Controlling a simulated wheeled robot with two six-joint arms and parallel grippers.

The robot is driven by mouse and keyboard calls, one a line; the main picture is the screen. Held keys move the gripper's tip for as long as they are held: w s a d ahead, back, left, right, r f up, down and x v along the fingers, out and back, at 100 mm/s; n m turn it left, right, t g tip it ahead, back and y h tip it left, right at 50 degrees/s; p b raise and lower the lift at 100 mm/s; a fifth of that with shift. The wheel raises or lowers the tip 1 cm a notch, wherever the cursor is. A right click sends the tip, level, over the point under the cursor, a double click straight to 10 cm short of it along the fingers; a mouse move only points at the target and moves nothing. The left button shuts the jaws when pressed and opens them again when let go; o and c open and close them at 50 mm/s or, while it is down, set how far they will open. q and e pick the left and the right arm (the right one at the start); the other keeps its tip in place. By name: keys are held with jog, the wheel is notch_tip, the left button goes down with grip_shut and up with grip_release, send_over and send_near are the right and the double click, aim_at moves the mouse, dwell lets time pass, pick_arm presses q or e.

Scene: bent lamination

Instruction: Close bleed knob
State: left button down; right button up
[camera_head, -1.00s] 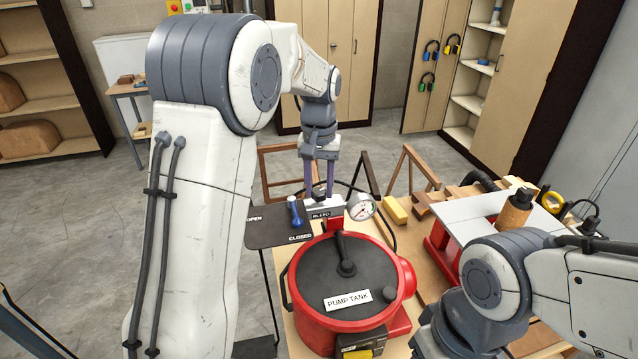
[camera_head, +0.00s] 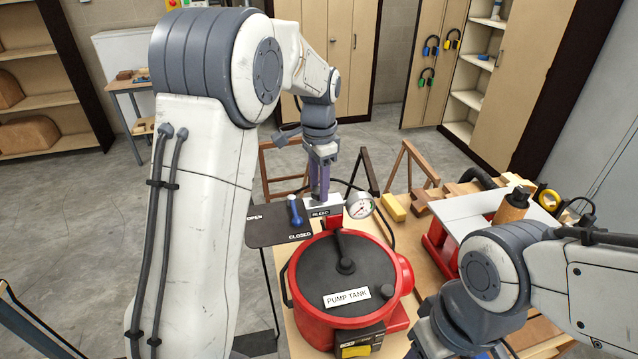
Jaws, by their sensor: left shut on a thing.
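My left gripper (camera_head: 320,196) points down over the block labelled BLEED (camera_head: 322,212) at the back of the red pump tank (camera_head: 312,318). Its purple fingers are shut on the bleed knob, which they hide almost wholly. A blue-handled lever (camera_head: 295,211) stands on the dark plate marked OPEN and CLOSED (camera_head: 268,234), left of the block. A round pressure gauge (camera_head: 359,206) sits just right of the block. My right gripper is out of view; only my right arm shows at lower right.
A brown bottle (camera_head: 512,206) stands on a white board (camera_head: 470,219) over a red frame at right. Wood blocks (camera_head: 394,208) and wooden frames lie behind the tank. Black hoses curve around the tank.

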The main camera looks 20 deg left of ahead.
aim_at(318, 189)
pick_arm(q)
jog(key=m, duration=0.6)
jog(key=shift+r, duration=0.1)
jog(key=m, duration=0.5)
jog(key=shift+p, duration=0.4)
jog(key=shift+a+m, duration=0.1)
jog(key=shift+m, duration=0.4)
jog(key=shift+c, duration=2.2)
grip_release()
jog(key=shift+r, duration=0.1)
jog(key=shift+r, duration=0.3)
notch_tip(318, 189, up, 10)
jog(key=b, duration=0.2)
jog(key=shift+f+b, duration=0.2)
jog(key=shift+b, duration=0.1)
